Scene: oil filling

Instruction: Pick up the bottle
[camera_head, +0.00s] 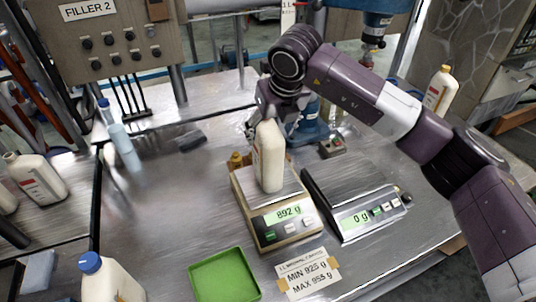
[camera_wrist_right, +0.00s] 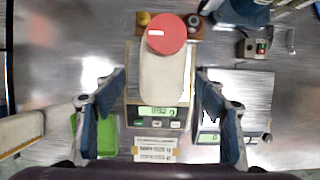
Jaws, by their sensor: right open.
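A cream-white bottle (camera_head: 268,160) stands upright on the beige scale (camera_head: 253,212), whose display reads 892 g. In the right wrist view the bottle (camera_wrist_right: 163,80) shows from above with a red cap (camera_wrist_right: 167,34). My right gripper (camera_head: 272,122) is at the bottle's upper part and hides its top in the head view. In the wrist view its two fingers are spread, one on each side of the bottle, with visible gaps. The right gripper is open and empty. My left gripper is not in view.
A second scale (camera_head: 356,217) reading 0 g stands to the right. A green tray (camera_head: 224,277) and a MIN/MAX label (camera_head: 308,274) lie in front. A blue-capped bottle (camera_head: 108,281) is at front left, a spray bottle (camera_head: 121,140) at back left, and a yellow-capped bottle (camera_head: 439,91) at right.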

